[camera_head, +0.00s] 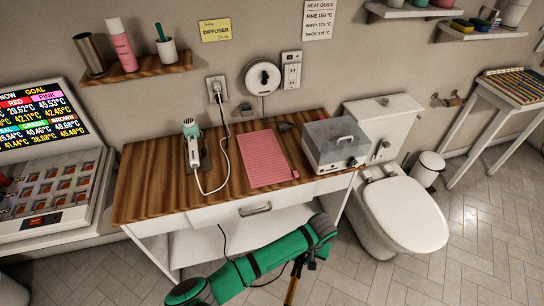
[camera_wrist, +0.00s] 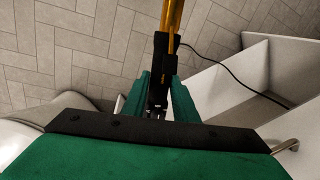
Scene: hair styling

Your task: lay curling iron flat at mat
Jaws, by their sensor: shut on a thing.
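The curling iron has a gold barrel (camera_head: 291,290) and a dark handle. My gripper (camera_head: 299,264) is shut on it, below and in front of the table's front edge, over the floor. The barrel points down in the head view. In the wrist view the gold barrel (camera_wrist: 173,14) runs to the top edge, and my gripper (camera_wrist: 158,98) grips the dark part. A dark cord (camera_wrist: 237,78) trails off to the right. The pink mat (camera_head: 262,160) lies flat on the wooden tabletop, clear across its middle, beyond my arm.
On the wooden table (camera_head: 150,183), a hair dryer (camera_head: 193,150) with a white cord stands left of the mat. A grey-lidded box (camera_head: 335,145) stands right of it. A drawer handle (camera_head: 256,209) juts from the front. A toilet (camera_head: 405,215) is to the right.

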